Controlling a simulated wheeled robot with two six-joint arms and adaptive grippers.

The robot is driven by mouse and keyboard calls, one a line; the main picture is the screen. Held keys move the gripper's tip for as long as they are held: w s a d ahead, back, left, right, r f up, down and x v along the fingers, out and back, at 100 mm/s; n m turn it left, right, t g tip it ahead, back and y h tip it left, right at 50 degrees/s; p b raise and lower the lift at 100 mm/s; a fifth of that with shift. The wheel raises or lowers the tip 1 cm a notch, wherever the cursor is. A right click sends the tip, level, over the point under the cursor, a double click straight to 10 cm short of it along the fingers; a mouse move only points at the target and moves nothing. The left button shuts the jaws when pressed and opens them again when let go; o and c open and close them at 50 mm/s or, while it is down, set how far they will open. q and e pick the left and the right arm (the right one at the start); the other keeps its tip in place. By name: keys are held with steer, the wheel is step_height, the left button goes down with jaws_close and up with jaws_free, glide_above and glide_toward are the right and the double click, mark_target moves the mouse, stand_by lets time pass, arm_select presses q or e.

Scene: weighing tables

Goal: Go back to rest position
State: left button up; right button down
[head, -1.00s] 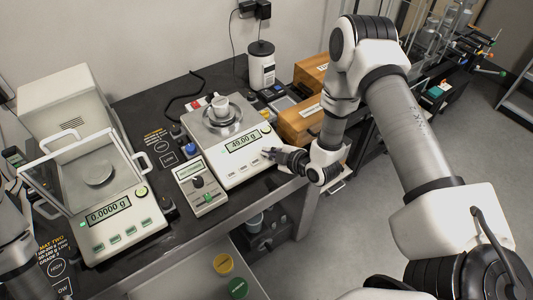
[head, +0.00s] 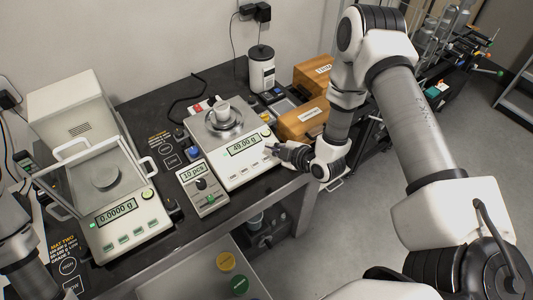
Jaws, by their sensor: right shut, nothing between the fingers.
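My right gripper (head: 277,149) is shut and empty. Its fingertips are at the front right of the right balance (head: 232,176), close to its display, which reads 49.00 g. I cannot tell whether they touch it. My right arm reaches in from the right side. Part of my left arm shows at the lower left edge; its gripper is not in view.
The left balance (head: 138,238) has a glass draft shield and reads 0.0000 g. A small counter box (head: 203,199) showing 10 pcs stands between the balances. Wooden boxes (head: 300,121) and a white jar (head: 262,72) stand behind.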

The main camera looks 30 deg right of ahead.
stand_by(0.4)
steer(key=shift+n+g+y, duration=0.3)
steer(key=shift+g, duration=0.1)
steer(key=f+b, duration=0.1)
steer(key=s+a+f+b, duration=0.1)
steer(key=f, duration=0.1)
steer(key=s+a+f+b, duration=0.1)
steer(key=shift+a+f, duration=0.25)
steer(key=shift+f, duration=0.15)
steer(key=s+a+f+m+g+h+b, duration=0.1)
steer(key=s+a+f+m+g+b, duration=0.2)
steer(key=s+f, duration=0.55)
steer(key=s+d+f+m+g+h, duration=0.1)
steer(key=s+m+g, duration=0.3)
steer(key=s, duration=0.5)
steer(key=s+d+f+m+g+h, duration=0.2)
steer(key=s+m+g, duration=0.2)
steer(key=s+m, duration=0.3)
steer(key=s+b, duration=0.1)
steer(key=s, duration=0.2)
